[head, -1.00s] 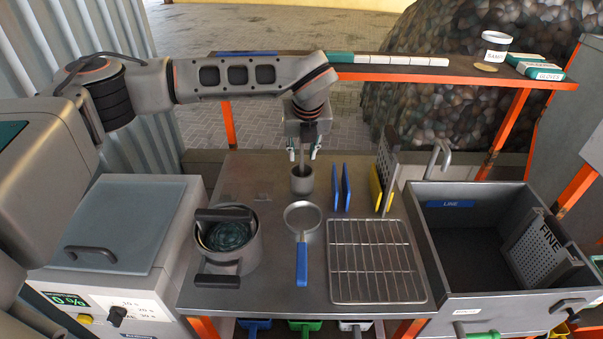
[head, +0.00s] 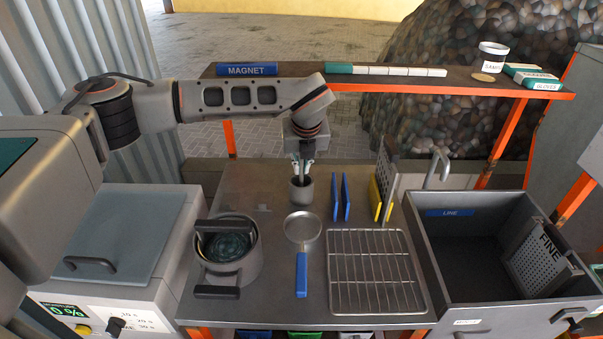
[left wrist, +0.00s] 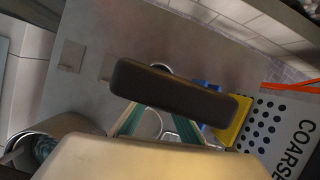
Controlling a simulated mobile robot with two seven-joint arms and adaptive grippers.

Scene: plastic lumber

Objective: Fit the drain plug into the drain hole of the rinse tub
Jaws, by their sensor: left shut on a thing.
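The grey tub (head: 470,258) with a blue LINE label stands at the right. I cannot make out a drain hole or a drain plug. My right gripper is not in view.
A pot (head: 228,255), a strainer with a blue handle (head: 301,275) and a wire rack (head: 376,272) lie on the table. Blue plates (head: 341,197) and a perforated screen (head: 386,172) stand right of the cup. A FINE screen (head: 541,258) leans in the tub. A shelf (head: 400,80) spans behind.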

